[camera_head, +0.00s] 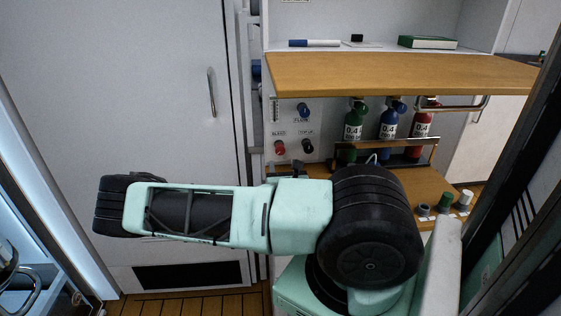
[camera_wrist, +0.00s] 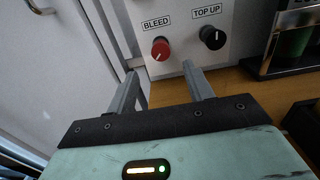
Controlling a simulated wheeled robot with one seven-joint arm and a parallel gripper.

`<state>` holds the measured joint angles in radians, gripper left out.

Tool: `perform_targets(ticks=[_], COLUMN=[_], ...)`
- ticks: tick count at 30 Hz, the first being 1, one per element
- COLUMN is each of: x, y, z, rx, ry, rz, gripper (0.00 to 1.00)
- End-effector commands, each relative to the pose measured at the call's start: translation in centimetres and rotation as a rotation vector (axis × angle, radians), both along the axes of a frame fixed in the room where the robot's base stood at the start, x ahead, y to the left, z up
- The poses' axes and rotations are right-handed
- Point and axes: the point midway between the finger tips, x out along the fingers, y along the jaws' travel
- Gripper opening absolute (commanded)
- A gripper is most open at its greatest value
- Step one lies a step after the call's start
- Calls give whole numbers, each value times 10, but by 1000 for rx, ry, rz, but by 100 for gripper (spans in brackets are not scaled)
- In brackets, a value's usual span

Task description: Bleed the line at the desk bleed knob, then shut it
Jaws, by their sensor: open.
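The red bleed knob (camera_wrist: 160,48) is on a pale panel (camera_wrist: 181,65) under the label BLEED. A pale mark on its face is toward its lower left. The knob also shows in the head view (camera_head: 280,147), at the lower left of the panel. My gripper (camera_wrist: 159,71) is open and empty in the wrist view, its two fingers spread to either side of and below the knob. The knob appears beyond the fingertips, with no contact visible. In the head view my arm hides most of the gripper.
A black TOP UP knob (camera_wrist: 212,38) is close to the right of the bleed knob. A blue FLOW knob (camera_head: 302,110) and a gauge (camera_head: 276,110) are above. Green (camera_head: 353,121), blue (camera_head: 388,121) and red (camera_head: 421,121) bottles stand right, behind a rail, under a wooden shelf (camera_head: 390,72).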

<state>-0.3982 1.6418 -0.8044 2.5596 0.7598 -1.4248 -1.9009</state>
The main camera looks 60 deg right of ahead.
Motion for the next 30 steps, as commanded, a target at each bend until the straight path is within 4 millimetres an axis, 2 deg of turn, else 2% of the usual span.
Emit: perform_targets(ticks=[1, 3, 12, 18, 27, 28, 30], x=[3, 13, 46, 56, 57, 57, 57], y=[-6, -18, -59, -70, -72, -72, -72], z=[-6, 1, 2, 1, 0, 0, 0], rx=[-2, 1, 1, 1, 0, 0, 0], ry=[-4, -6, -3, -1, 0, 0, 0], rz=[-3, -3, -1, 0, -1, -1, -1], gripper=[52, 52, 52, 52, 52, 46, 27])
